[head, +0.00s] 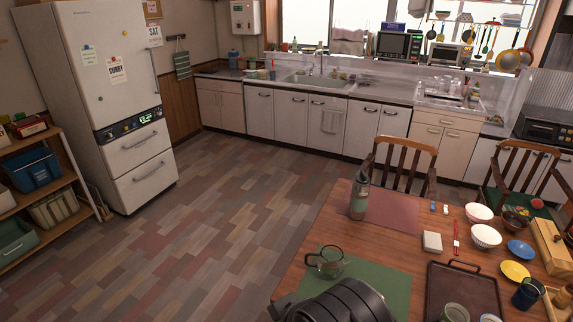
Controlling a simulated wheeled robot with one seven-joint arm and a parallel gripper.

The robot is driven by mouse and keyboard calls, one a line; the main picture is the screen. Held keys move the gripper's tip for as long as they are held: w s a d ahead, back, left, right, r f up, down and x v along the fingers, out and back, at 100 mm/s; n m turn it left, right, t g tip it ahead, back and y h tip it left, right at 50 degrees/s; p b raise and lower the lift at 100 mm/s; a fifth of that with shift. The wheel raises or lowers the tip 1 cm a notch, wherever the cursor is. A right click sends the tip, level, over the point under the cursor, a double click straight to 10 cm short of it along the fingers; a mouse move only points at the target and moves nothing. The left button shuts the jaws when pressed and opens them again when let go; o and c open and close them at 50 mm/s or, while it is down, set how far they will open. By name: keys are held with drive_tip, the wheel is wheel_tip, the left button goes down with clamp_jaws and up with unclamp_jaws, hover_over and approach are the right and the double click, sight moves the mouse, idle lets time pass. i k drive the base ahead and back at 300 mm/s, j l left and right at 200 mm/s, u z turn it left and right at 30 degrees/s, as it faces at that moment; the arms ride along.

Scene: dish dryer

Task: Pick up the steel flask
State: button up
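A tall grey-green flask (359,198) with a narrower top stands upright on the wooden table, at the left end of the reddish placemat (393,211). It is the only thing I see that fits the steel flask, though its material is hard to tell at this size. A dark rounded part of my arm shows at the bottom edge, over the green placemat. It is well apart from the flask. My gripper's fingers are not in view.
A clear glass mug (327,262) stands on the green placemat (385,283), nearer than the flask. A white box (432,242), bowls, plates and a dark tray (462,290) fill the right side. Chairs (404,160) stand behind the table. The floor at left is clear.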

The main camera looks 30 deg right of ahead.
sight(360, 193)
drive_tip(key=z, duration=1.6)
